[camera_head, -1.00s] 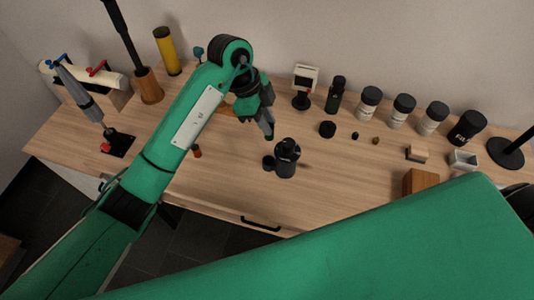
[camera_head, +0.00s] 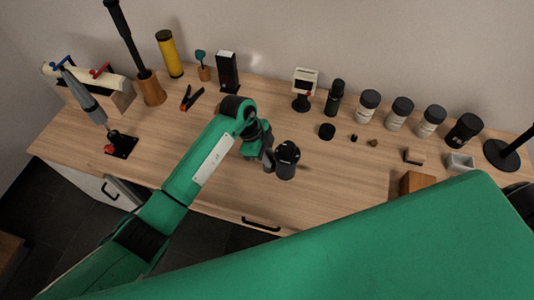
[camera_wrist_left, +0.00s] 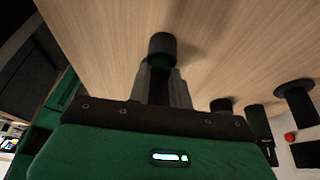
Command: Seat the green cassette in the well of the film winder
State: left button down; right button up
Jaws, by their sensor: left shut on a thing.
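My left gripper (camera_head: 267,159) is beside the left edge of a black upright device (camera_head: 287,161), which looks like the film winder, on the middle of the table. Whether they touch is unclear. In the left wrist view the gripper (camera_wrist_left: 162,72) is shut on a small cylinder with a black end (camera_wrist_left: 162,45) and a bit of green, which looks like the green cassette. Its black end points away from the fingers, toward the table; the fingers hide most of its body. The well cannot be made out. My right gripper is out of view.
A black cap (camera_head: 327,131) and small parts lie right of the device. Behind stand a white-headed stand (camera_head: 305,80), a dark bottle (camera_head: 335,98), several jars (camera_head: 399,114) and a black box (camera_head: 228,72). A wooden block (camera_head: 418,182) is at right. The table front is clear.

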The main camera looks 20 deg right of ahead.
pick_arm(q)
jog(key=c, duration=1.3)
grip_release()
jog(key=shift+o, duration=0.2)
jog(key=b+v, duration=0.2)
jog(key=v, duration=1)
